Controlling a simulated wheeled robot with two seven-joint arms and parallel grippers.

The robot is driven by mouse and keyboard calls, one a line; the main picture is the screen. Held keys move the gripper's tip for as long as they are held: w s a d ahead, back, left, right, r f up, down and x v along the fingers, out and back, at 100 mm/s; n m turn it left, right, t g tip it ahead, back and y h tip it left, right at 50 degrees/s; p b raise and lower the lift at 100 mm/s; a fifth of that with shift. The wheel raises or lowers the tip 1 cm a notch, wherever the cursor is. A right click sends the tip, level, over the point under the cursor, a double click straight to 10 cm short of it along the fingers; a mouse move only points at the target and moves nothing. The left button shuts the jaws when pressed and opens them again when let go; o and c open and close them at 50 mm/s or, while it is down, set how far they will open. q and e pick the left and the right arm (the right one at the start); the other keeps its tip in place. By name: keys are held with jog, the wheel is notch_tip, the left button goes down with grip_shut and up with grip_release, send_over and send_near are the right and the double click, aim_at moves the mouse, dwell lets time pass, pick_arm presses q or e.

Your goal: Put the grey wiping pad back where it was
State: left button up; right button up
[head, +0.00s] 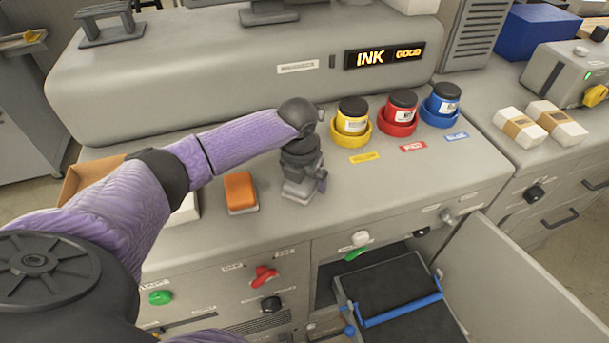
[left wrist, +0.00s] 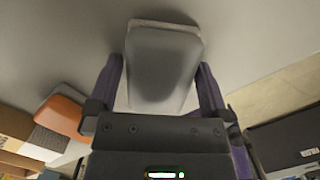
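The grey wiping pad (left wrist: 163,62) has a grey top and a paler base. It lies between the two fingers of my left gripper (left wrist: 161,62) in the left wrist view, the fingertips against its sides. In the head view my left gripper (head: 303,182) points down at the grey cabinet top, with the pad (head: 297,195) under it, at or just above the surface. Any small gap under the pad is hidden. My right gripper is not in view.
An orange pad (head: 240,191) lies to the left on the cabinet top (head: 400,188). Yellow (head: 351,118), red (head: 399,112) and blue (head: 441,104) ink pots stand in matching holders at right. An open compartment with a dark tray (head: 395,290) is below, beside an open door (head: 530,285).

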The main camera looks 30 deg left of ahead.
pick_arm(q)
notch_tip(320, 180, up, 12)
jog(key=s+p, duration=0.1)
jog(key=shift+s+p, duration=0.3)
jog(key=shift+s, duration=0.1)
